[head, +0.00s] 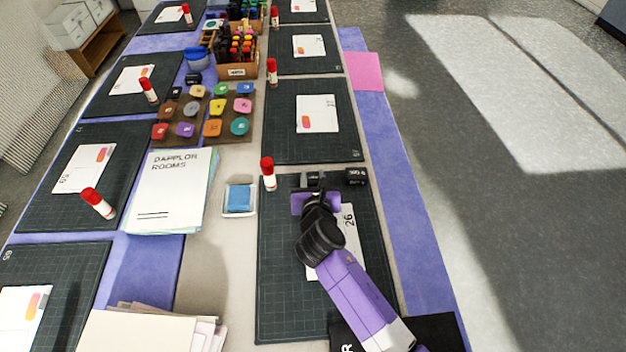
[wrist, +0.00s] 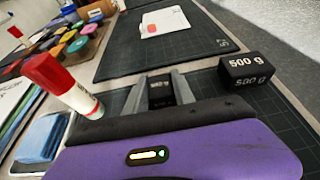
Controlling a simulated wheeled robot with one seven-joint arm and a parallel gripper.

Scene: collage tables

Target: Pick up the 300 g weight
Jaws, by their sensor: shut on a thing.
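My gripper (head: 313,181) is over the far part of the near right cutting mat. In the wrist view my gripper (wrist: 160,92) is shut on a small black block, the 300 g weight (wrist: 161,93), held between the two grey fingers. Its pale label is too small to read surely, and the fingers hide its sides. I cannot tell whether it touches the mat. A larger black block marked 500 g (wrist: 247,70) stands apart to the right of the fingers. It also shows in the head view (head: 357,177).
A white card marked 26 (head: 350,235) lies on the cutting mat (head: 285,290) under my arm.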

